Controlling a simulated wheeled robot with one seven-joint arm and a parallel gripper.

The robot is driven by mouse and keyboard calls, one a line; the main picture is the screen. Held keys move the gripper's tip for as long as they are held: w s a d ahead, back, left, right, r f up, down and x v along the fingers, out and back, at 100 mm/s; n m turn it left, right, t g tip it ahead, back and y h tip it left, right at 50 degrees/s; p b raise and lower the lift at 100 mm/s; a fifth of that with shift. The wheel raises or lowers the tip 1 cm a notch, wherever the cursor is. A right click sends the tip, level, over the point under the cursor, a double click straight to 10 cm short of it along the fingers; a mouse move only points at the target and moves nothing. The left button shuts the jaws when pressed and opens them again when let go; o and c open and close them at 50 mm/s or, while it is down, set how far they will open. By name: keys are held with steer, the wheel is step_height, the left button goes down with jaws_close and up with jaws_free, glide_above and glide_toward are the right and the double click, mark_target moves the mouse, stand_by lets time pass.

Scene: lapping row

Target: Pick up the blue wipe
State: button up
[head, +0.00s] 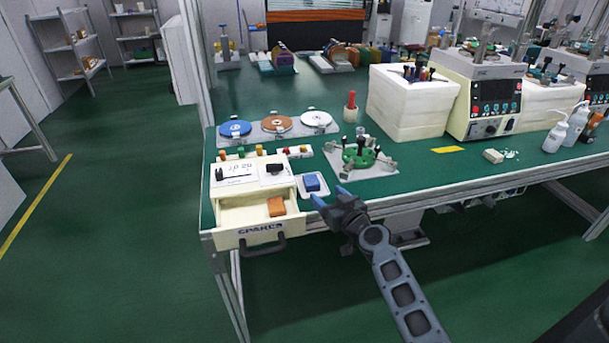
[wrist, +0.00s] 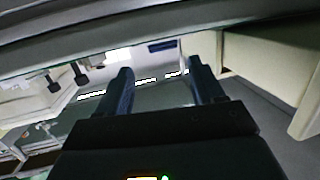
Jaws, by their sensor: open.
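The blue wipe (head: 312,183) is a small folded blue block on a small white tray (head: 320,193) near the front edge of the green bench, just right of the open drawer. My gripper (head: 329,195) is open and empty, with blue fingers, at the bench's front edge just right of and in front of the wipe in the head view. In the wrist view my gripper (wrist: 158,72) shows its two fingers spread apart with nothing between them. I cannot make out the wipe in the wrist view.
An open cream drawer (head: 240,215) holds an orange block (head: 276,206). A green fixture on a plate (head: 360,157) stands right of the wipe. Coloured discs (head: 277,124) lie behind. A white foam box (head: 412,103) stands farther right. The bench edge (head: 430,190) is close to my arm.

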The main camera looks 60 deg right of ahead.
mark_target(315, 184)
steer(key=x, duration=0.3)
steer(key=shift+w+d+r+p, duration=0.15)
steer(key=shift+d+p, duration=0.05)
steer(key=shift+p, duration=0.1)
steer(key=shift+x, duration=2.3)
steer(key=shift+a, duration=0.15)
steer(key=shift+c, duration=0.2)
steer(key=c, duration=0.8)
steer(key=shift+p, duration=0.35)
